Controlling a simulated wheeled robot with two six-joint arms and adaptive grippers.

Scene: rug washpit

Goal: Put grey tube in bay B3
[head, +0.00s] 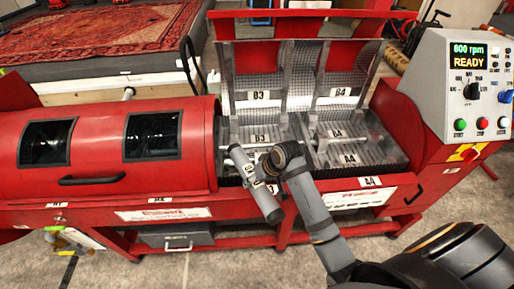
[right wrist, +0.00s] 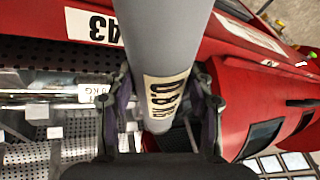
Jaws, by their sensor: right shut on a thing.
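The grey tube (head: 243,165) is a long cylinder with a printed label. It is tilted across the machine's front edge, in front of the left bays, and appears raised above them. My right gripper (head: 264,172) is shut on it near its middle. In the right wrist view the tube (right wrist: 165,45) runs between the two fingers (right wrist: 163,88), its label partly between them. Bay B3 (head: 260,138), marked by a white plate, is in the left part of the open perforated cradle, behind the tube. The tube and gripper hide part of the front left bay. My left gripper is not in view.
Perforated lid panels (head: 257,70) stand raised behind the bays. Bay A4 (head: 349,159) and bay B4 (head: 336,134) lie to the right, with a clear bar across them. A red drum housing (head: 100,150) borders the left; a control box (head: 468,85) reads READY at right.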

